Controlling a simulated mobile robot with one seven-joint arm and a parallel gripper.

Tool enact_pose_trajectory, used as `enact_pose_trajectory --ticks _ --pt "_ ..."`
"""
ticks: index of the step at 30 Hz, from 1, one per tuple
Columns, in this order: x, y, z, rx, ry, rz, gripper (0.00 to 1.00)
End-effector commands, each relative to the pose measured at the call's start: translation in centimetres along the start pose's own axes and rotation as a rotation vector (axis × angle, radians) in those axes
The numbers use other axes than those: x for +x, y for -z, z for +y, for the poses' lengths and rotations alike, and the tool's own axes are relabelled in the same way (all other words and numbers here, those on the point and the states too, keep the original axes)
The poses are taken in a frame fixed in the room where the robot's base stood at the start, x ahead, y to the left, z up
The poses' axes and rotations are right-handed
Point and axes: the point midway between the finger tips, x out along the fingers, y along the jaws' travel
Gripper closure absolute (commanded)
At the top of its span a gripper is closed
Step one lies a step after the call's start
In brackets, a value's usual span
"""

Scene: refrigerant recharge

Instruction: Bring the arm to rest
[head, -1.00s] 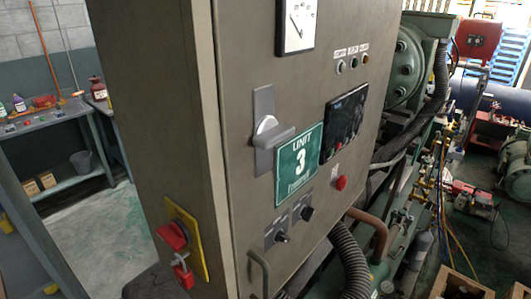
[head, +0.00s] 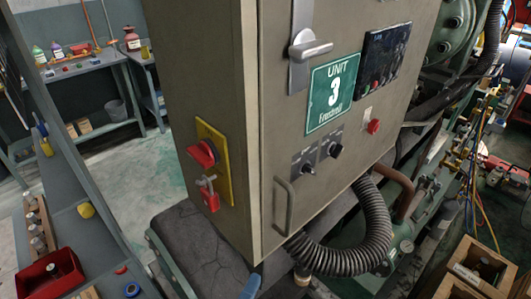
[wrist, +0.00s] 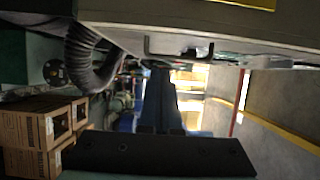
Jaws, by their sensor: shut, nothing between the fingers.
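In the wrist view my gripper (wrist: 158,75) shows as two blue fingers pressed together above a dark mounting bar. They are shut with nothing between them. In the head view a small blue tip that looks like my gripper (head: 251,286) shows at the bottom edge, in front of the lower part of the Unit 3 cabinet (head: 215,90). The rest of my arm is out of the head view.
The cabinet carries a red switch with a red padlock (head: 208,193) and a door handle (head: 285,205). A ribbed black hose (head: 375,225) bends below it. Cardboard boxes (wrist: 30,145) sit left in the wrist view. A grey bench (head: 85,235) lies left.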

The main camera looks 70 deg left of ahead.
Motion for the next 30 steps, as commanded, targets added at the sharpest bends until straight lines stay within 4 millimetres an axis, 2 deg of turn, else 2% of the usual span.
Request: enact_pose_trajectory --ticks 11,14,17,23,26,30 --pt "-0.3 -0.2 -0.1 -0.003 0.000 0.000 1.00" --pt "0.1 0.7 -0.1 -0.053 -0.001 -0.004 1.00" --pt "1.2 2.9 -0.4 -0.175 -0.007 -0.011 1.00" --pt "4.2 10.6 -2.6 -0.551 -0.041 0.021 1.00" --pt "5.4 14.8 -4.9 -0.737 -0.060 0.070 1.00" --pt "6.6 20.8 -9.6 -0.984 -0.083 0.180 1.00"
